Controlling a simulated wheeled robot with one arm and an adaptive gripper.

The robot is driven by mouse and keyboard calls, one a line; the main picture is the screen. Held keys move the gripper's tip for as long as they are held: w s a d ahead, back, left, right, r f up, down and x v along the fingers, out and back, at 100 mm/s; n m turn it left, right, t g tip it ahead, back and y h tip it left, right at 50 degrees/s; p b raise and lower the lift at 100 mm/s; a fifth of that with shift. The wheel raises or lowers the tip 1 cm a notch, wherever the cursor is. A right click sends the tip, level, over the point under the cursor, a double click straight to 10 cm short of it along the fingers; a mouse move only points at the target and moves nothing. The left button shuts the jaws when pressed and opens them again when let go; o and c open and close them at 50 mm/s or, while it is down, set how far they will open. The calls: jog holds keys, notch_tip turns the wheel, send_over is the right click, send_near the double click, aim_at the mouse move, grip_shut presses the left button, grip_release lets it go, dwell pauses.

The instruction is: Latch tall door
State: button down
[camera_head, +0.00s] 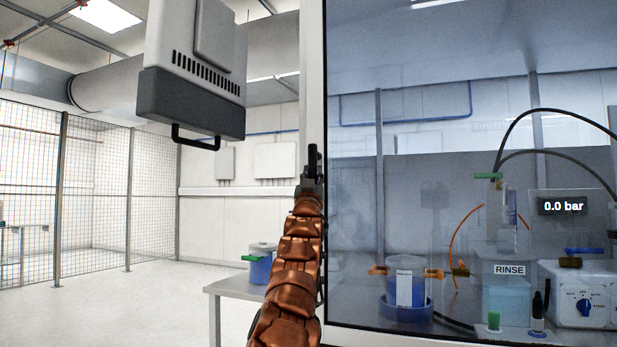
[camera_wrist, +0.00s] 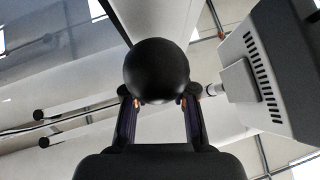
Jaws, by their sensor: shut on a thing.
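The tall door looks to be the tinted glass panel (camera_head: 450,190) with a white upright edge (camera_head: 312,70), filling the right half of the head view. My gripper (camera_head: 312,160) is raised at this white edge, with my copper-coloured arm below it. In the wrist view my gripper's two fingers (camera_wrist: 160,100) are shut on a round black knob (camera_wrist: 156,68). The knob hides the fingertips and what it is mounted on. I cannot tell from these views whether the door is latched.
A grey and white box unit (camera_head: 195,85) with a black handle hangs at upper left; it also shows in the wrist view (camera_wrist: 272,65). A small table (camera_head: 228,287) with a blue-filled container (camera_head: 262,265) stands left of my arm. Bench equipment stands behind the glass. Floor at left is clear.

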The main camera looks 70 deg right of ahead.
jog(key=shift+a+r, duration=0.15)
jog(key=c, duration=1.2)
grip_release()
jog(key=shift+o, duration=1.4)
